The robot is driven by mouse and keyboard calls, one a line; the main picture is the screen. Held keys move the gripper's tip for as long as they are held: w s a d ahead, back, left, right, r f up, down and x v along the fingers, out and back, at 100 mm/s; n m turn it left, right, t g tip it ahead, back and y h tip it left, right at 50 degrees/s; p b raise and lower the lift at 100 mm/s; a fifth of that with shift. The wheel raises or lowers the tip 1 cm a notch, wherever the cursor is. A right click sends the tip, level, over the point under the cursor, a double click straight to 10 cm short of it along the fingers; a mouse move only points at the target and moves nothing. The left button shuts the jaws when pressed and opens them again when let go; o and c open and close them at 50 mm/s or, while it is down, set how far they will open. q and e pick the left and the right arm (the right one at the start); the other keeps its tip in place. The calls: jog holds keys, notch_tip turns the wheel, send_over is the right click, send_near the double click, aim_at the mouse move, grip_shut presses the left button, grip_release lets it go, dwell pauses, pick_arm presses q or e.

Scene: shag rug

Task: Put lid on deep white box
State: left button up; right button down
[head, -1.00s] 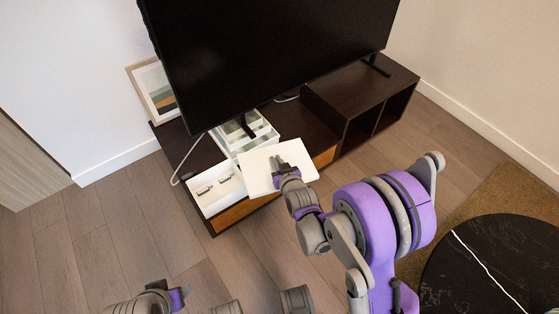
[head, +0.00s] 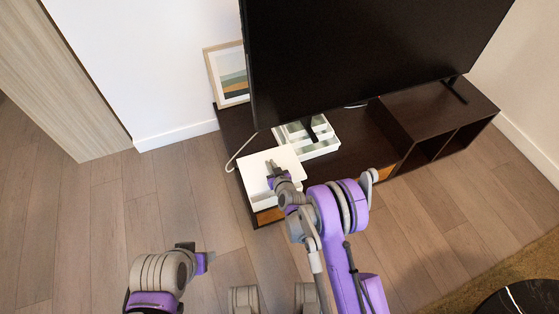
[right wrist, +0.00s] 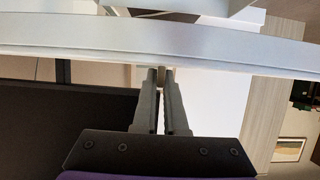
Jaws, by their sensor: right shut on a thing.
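My right gripper (head: 271,170) is shut on the white lid (head: 287,157), which shows as a long pale slab across the right wrist view (right wrist: 90,42). The fingers also show there (right wrist: 160,100). The lid is over the deep white box (head: 259,199) at the near left end of the low cabinet. It hides most of the box's inside. I cannot tell whether the lid touches the rim. My left gripper (head: 200,262) is low at the left of the head view, away from the box; its fingers cannot be made out.
A white divided tray (head: 320,146) stands beside the box on the dark cabinet (head: 365,137). A large television (head: 370,60) rises behind them, with a framed picture (head: 228,74) against the wall. A black round table (head: 522,299) is at the lower right. The wooden floor in front is clear.

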dwell(0.4)
jog(key=shift+b, duration=0.3)
jog(key=shift+f, duration=0.3)
notch_tip(320, 180, down, 3)
jog(key=b, duration=0.3)
jog(key=shift+r, duration=0.1)
jog(key=shift+f, duration=1.2)
jog(key=shift+f, duration=1.3)
jog(key=c, duration=0.9)
grip_release()
jog(key=shift+s, duration=0.1)
